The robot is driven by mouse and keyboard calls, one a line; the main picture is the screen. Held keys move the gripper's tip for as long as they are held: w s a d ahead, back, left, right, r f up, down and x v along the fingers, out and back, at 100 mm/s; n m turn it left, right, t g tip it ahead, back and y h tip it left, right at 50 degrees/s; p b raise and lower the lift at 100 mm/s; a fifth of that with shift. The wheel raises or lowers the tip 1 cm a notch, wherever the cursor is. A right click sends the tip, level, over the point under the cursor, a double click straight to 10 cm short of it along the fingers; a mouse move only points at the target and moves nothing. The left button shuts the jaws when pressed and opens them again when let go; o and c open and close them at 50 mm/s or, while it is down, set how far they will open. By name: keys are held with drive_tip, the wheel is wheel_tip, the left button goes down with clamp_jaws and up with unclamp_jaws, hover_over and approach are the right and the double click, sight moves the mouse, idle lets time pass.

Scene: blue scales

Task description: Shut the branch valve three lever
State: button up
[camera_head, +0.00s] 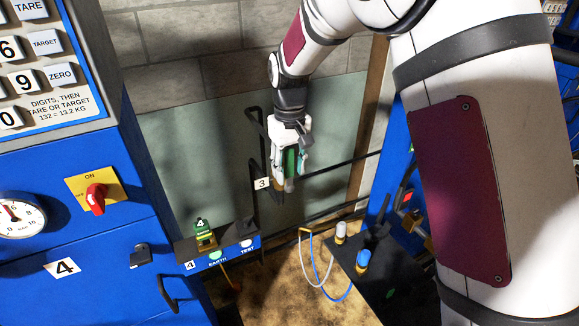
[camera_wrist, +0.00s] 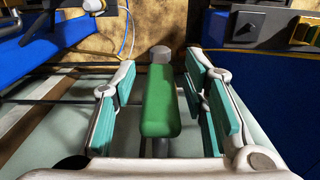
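The green lever handle (camera_head: 291,161) of the branch valve is at the pipework on the back wall, beside a white plate marked 3 (camera_head: 262,184). My gripper (camera_head: 289,180) reaches down over the handle. In the wrist view the green handle (camera_wrist: 160,105) lies lengthwise between the two fingers of my gripper (camera_wrist: 160,85). The fingers are open with teal pads. A clear gap shows on the left of the handle and a narrower one on the right. The valve body is mostly hidden by my gripper.
Dark pipes (camera_head: 328,167) run along the pale green wall panel (camera_head: 210,150). A blue cabinet with a red switch (camera_head: 96,199) stands at the left. A small shelf with a green item marked 4 (camera_head: 204,236) and a dark bench with a blue-capped fitting (camera_head: 362,260) lie below.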

clamp_jaws()
drive_tip(key=shift+d, duration=0.1)
